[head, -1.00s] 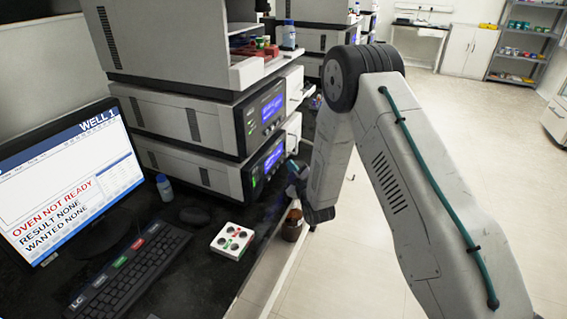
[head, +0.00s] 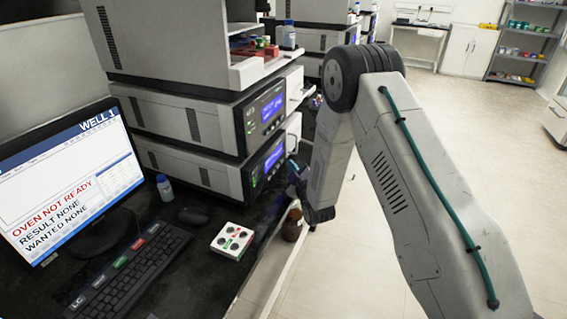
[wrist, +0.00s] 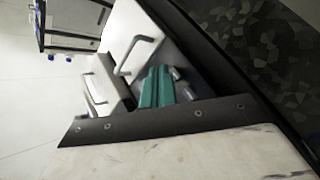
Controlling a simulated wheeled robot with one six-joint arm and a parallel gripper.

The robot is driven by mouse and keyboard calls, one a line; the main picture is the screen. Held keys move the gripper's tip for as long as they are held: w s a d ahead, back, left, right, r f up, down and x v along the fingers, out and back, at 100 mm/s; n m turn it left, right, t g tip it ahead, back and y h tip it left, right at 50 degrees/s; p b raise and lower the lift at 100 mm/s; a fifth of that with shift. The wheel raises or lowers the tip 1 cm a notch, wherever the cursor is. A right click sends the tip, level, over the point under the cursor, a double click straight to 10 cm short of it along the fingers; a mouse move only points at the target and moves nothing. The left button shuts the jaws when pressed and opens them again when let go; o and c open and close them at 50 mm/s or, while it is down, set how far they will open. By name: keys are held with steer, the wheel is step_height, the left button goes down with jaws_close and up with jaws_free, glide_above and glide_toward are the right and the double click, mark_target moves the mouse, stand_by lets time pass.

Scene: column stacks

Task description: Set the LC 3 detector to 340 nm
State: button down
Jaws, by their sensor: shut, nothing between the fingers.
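Two grey instrument modules with dark fronts stand stacked in the head view. The upper one (head: 178,122) has a lit blue display (head: 271,108), and the lower one (head: 185,170) has another blue display (head: 273,157). I cannot read their text or tell which one is the LC 3 detector. My gripper (wrist: 158,74) shows in the wrist view as two teal fingers, shut together and empty. In the head view it is mostly hidden by my wrist, just right of the lower module's front. White drawer fronts with handles (wrist: 138,55) appear beyond the fingers in the wrist view.
A monitor (head: 65,185) reads "OVEN NOT READY", "RESULT NONE", "WANTED NONE". Open floor lies right.

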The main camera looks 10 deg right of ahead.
steer(key=shift+w+a, duration=0.3)
steer(key=shift+w+a, duration=0.2)
steer(key=shift+a, duration=0.1)
stand_by(1.2)
steer(key=shift+s+d, duration=0.45)
steer(key=shift+d, duration=0.15)
steer(key=shift+w+a, duration=0.25)
steer(key=shift+a, duration=0.05)
stand_by(0.3)
steer(key=shift+w+a, duration=0.25)
steer(key=shift+a, duration=0.1)
stand_by(0.7)
steer(key=shift+d, duration=0.1)
steer(key=shift+s+d, duration=0.5)
steer(key=shift+d, duration=0.05)
